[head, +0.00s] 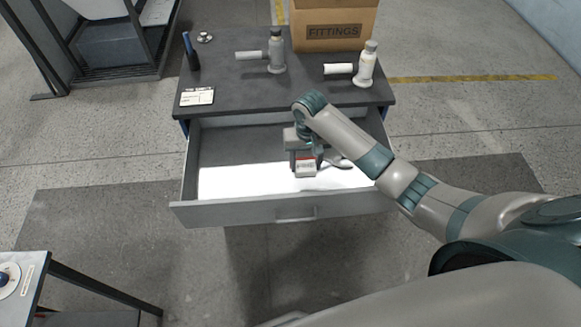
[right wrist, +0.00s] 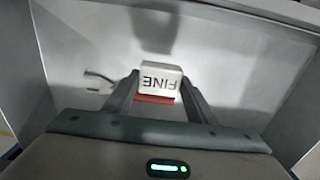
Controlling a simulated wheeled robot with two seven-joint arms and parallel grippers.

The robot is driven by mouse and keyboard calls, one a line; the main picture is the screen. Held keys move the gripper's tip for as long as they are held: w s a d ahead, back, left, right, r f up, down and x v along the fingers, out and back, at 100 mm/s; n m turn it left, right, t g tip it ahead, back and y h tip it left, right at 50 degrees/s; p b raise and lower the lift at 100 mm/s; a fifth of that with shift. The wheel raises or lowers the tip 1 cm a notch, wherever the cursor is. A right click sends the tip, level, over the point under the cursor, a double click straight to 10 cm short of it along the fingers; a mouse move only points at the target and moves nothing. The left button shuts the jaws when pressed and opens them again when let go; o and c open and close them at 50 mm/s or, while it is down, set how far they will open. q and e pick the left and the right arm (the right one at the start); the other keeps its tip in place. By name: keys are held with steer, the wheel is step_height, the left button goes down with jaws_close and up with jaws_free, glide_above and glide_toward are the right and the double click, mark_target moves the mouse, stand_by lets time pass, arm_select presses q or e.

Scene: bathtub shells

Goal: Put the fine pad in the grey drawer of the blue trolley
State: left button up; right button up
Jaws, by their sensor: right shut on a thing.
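The fine pad (head: 305,170) is a small white block with a red layer; its "FINE" label shows upside down in the right wrist view (right wrist: 160,75). My right gripper (head: 304,158) reaches down into the open grey drawer (head: 245,211) and is shut on the pad. In the right wrist view, its two fingers (right wrist: 160,84) press on the pad's sides. The pad is inside the drawer's outline, over its bright floor; I cannot tell whether it touches the floor. The drawer is pulled out from the trolley (head: 235,92), which has a dark top and blue edges. My left gripper is not in view.
A curved metallic item (head: 339,163) lies in the drawer beside the pad. The drawer's left part is clear.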

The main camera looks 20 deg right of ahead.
steer(key=w+a+f, duration=0.1)
steer(key=w, duration=0.1)
steer(key=w+a+f, duration=0.2)
steer(key=shift+w+a+f, duration=0.1)
steer(key=shift+a+f, duration=0.05)
steer(key=shift+a, duration=0.05)
steer(key=shift+p, duration=0.3)
steer(key=shift+f+p, duration=0.4)
steer(key=shift+f, duration=1.6)
steer(key=o, duration=1)
steer(key=shift+c, duration=0.2)
steer(key=shift+r, duration=0.15)
